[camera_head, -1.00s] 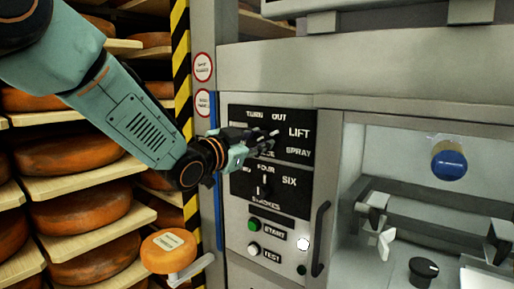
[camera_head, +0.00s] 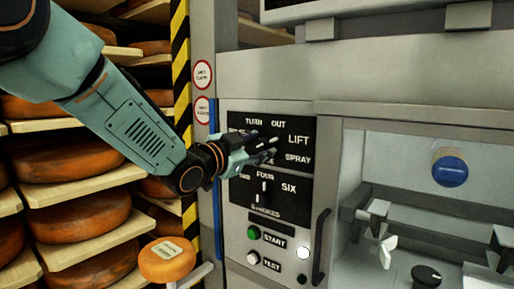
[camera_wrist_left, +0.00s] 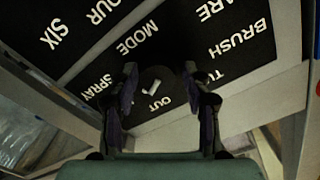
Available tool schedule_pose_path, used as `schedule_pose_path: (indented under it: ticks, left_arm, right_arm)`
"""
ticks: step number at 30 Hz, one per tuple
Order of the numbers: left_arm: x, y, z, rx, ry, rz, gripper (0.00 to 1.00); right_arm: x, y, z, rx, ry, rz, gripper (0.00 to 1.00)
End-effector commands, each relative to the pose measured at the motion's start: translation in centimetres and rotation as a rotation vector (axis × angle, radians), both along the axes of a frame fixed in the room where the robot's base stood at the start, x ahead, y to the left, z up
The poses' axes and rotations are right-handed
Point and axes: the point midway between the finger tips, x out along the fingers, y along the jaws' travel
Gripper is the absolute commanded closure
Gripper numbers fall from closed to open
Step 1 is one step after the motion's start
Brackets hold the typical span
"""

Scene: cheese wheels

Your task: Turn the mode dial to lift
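The mode dial (camera_wrist_left: 167,84) is a dark round knob with a white pointer mark, on a black panel (camera_head: 300,125) with white lettering. In the head view my left gripper (camera_head: 270,150) is in front of this panel and hides the dial. In the left wrist view the same gripper (camera_wrist_left: 160,80) is open, one finger on each side of the dial; I cannot tell whether they touch it. The pointer mark is near OUT. The LIFT label (camera_head: 298,139) shows in the head view, right of the fingers, between OUT and SPRAY. My right gripper is not in view.
A second black panel (camera_head: 290,205) with a slider-like control is just below. Green START (camera_head: 253,233) and white TEST (camera_head: 254,258) buttons are lower. A handle (camera_head: 320,245) stands right of them. Cheese shelves (camera_head: 90,240) are at left, an open bay with a blue knob (camera_head: 450,168) at right.

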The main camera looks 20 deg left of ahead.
Motion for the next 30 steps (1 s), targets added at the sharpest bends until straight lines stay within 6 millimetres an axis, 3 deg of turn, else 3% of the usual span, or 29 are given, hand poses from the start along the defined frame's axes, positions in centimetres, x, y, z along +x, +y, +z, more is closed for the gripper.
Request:
schedule_pose_path:
  ticks: [13, 22, 30]
  left_arm:
    - [-0.6, 0.3, -0.3, -0.001, 0.008, 0.001, 0.44]
    - [-5.0, 1.8, -0.2, -0.005, 0.006, 0.000, 0.44]
    - [-7.0, 2.5, -0.2, 0.000, 0.005, 0.000, 0.44]
  right_arm:
    - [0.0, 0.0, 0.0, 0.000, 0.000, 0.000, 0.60]
    - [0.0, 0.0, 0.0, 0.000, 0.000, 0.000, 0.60]
    - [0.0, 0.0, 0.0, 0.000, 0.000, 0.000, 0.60]
